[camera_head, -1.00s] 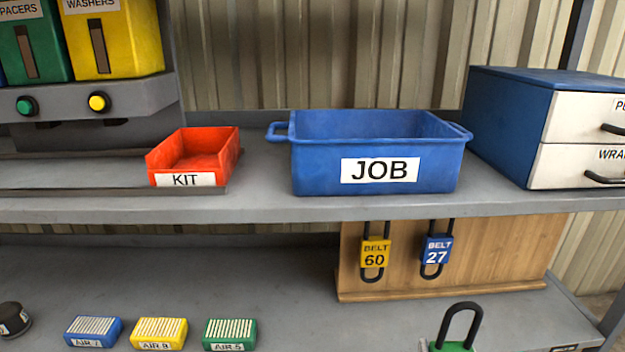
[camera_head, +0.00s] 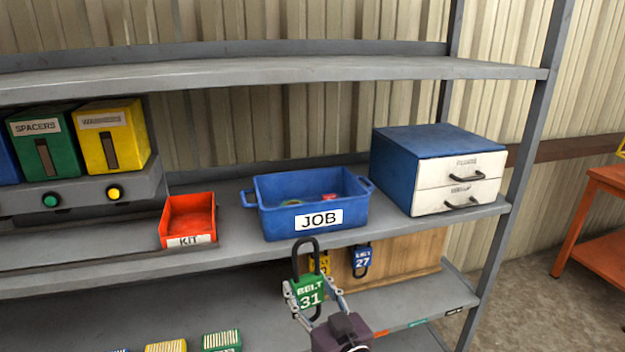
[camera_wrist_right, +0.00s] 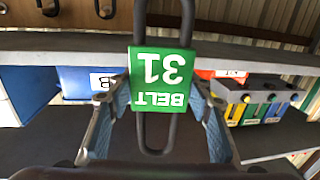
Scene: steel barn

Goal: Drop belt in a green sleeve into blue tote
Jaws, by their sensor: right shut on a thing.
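The green-sleeved belt (camera_head: 309,291), a black loop with a green sleeve marked BELT 31, is held upright by my right gripper (camera_head: 316,296), in front of the shelf edge. The right wrist view shows the belt (camera_wrist_right: 160,75) between the two fingers of the right gripper (camera_wrist_right: 165,90), which are shut on its sleeve. The blue tote (camera_head: 350,213), labelled JOB, stands on the middle shelf above and behind the belt. Small green and red things lie inside it. In the wrist view the tote (camera_wrist_right: 75,80) is partly hidden by a finger. My left gripper is not in view.
A red KIT bin (camera_head: 190,217) stands left of the tote, and a blue drawer cabinet (camera_head: 415,150) right of it. Belts 60 and 27 (camera_head: 362,262) hang on a wooden board below. An upper shelf (camera_head: 300,72) runs overhead.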

